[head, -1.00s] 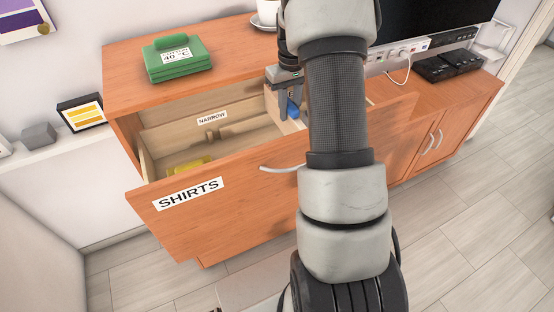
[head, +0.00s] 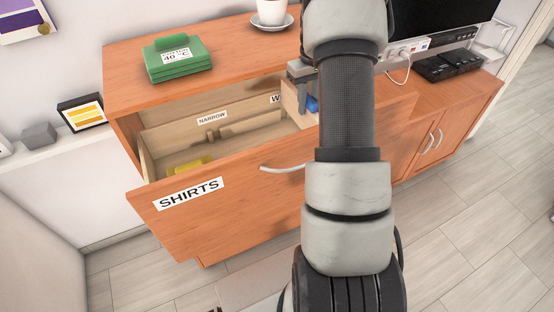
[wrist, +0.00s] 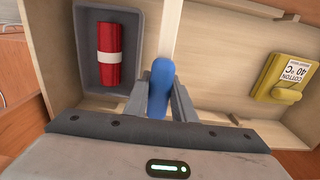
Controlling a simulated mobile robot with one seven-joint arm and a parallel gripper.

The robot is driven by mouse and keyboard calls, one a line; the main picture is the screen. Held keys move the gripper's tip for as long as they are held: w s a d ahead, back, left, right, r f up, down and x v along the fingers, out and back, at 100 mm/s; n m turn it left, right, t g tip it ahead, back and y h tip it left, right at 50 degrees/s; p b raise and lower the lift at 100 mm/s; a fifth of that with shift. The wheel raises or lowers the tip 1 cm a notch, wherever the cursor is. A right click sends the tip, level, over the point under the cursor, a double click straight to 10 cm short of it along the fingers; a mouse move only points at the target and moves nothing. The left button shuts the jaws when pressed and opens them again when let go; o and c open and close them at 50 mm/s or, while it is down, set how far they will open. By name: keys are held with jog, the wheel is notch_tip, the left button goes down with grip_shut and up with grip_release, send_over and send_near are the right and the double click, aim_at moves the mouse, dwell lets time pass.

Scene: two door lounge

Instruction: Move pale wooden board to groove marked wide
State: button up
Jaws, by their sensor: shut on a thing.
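The pale wooden board (head: 291,98) stands upright across the open drawer, just right of a partly hidden label starting with W (head: 275,99). In the wrist view the board (wrist: 173,28) shows edge-on as a thin strip. My gripper (head: 307,104) is shut on the board's blue grip (wrist: 160,88). The blue grip also shows in the head view (head: 312,104). A label reading NARROW (head: 212,117) is on the drawer's back wall, left of the W label. The board's lower edge and any groove under it are hidden.
The SHIRTS drawer front (head: 240,208) stands open.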

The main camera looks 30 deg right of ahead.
dwell(0.3)
jog(key=shift+f, duration=0.2)
jog(key=shift+f+b, duration=2.4)
jog(key=shift+f, duration=0.9)
dwell(1.0)
jog(key=o, duration=1.1)
jog(key=shift+c, duration=0.2)
notch_tip(320, 180, up, 17)
jog(key=shift+f, duration=0.15)
jog(key=shift+r, duration=0.35)
